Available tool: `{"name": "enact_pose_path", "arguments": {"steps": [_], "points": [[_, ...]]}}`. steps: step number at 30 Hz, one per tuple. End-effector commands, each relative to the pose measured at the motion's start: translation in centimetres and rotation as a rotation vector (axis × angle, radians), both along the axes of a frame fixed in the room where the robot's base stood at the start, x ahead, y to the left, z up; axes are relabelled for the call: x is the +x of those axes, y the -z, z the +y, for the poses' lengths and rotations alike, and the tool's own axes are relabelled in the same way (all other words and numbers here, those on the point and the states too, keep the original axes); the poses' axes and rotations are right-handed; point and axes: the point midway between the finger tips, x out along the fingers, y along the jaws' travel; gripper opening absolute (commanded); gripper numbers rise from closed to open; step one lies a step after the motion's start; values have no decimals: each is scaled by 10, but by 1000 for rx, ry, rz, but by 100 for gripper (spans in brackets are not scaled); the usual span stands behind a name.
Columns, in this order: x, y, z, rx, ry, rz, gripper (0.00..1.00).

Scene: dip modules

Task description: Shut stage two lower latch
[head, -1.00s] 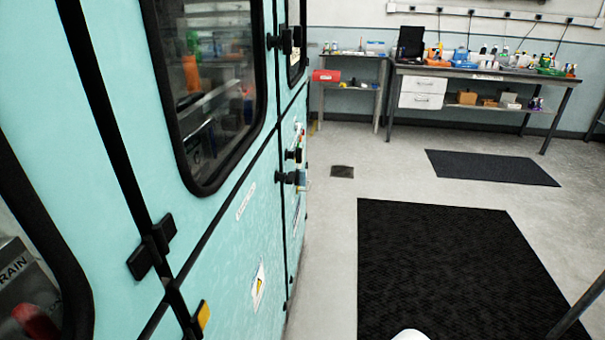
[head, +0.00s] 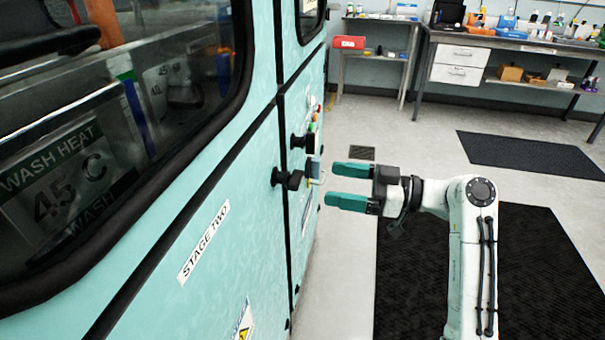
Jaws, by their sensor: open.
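The teal machine panel (head: 190,285) fills the left side and carries a "STAGE TWO" label (head: 203,242). At the panel's right edge a black latch (head: 287,179) sticks out by the dark vertical seam. Its exact setting is hard to tell from this angle. My gripper (head: 331,184) has two green fingers, spread apart and empty. In the picture the fingers point left toward the latch, with a gap between the fingertips and the latch.
A second black knob (head: 303,142) and coloured buttons (head: 314,115) sit just beyond the seam. A window (head: 120,110) shows a "WASH HEAT 45 C" sign. A workbench (head: 510,42) and side shelf (head: 378,50) stand at the back. Dark mats (head: 535,155) lie on the open floor.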

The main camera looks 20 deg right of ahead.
Motion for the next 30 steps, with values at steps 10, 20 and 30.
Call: {"name": "enact_pose_path", "arguments": {"steps": [10, 20, 30], "points": [[36, 0, 52, -1, -3, 3, 87], [53, 1, 75, -1, -1, 4, 87], [54, 1, 76, -1, -1, 4, 82]]}}
